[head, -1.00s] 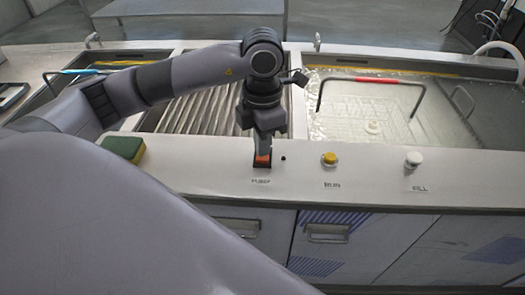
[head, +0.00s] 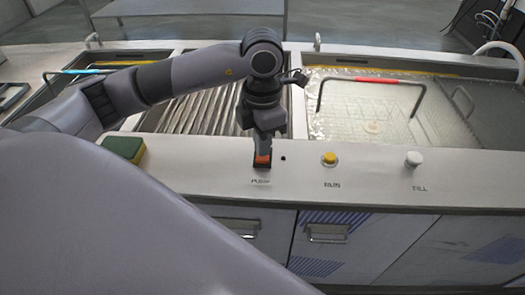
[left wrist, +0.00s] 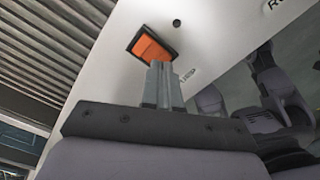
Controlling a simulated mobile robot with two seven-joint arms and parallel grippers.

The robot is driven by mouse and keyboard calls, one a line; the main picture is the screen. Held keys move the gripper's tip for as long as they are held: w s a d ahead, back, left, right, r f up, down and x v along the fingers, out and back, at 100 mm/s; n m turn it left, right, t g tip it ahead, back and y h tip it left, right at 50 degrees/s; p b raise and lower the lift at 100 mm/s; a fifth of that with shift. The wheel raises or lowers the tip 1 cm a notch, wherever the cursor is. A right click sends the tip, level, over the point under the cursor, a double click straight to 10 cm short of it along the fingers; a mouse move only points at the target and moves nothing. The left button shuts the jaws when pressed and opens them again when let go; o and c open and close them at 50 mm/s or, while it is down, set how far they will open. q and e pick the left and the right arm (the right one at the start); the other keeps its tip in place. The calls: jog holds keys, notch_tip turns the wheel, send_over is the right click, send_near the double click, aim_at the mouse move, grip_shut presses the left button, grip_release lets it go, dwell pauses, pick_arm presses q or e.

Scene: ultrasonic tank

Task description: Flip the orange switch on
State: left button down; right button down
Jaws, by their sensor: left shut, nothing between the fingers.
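The orange switch (head: 262,161) sits in a dark frame on the pale front panel, above the label "PUMP". It also shows in the left wrist view (left wrist: 152,52), just beyond my fingertips. My left gripper (head: 263,150) is shut and empty and points down at the switch. Its fingertips (left wrist: 160,66) overlap the switch's near edge in the left wrist view; I cannot tell whether they touch it. The fingers hide part of the switch. My right gripper is not in view.
A yellow button (head: 329,158) and a white knob (head: 413,158) stand to the right on the panel. A green and yellow sponge (head: 124,149) lies at the left. Behind are a ribbed basin (head: 190,108) and a water-filled tank with a red-handled basket (head: 377,80).

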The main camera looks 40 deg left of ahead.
aim_at(263, 158)
pick_arm(q)
jog(key=shift+f+b, duration=0.9)
jog(key=shift+f, duration=0.1)
dwell(0.6)
jog(key=shift+r+p, duration=2.35)
jog(key=shift+r, duration=1.2)
jog(key=shift+f, duration=0.1)
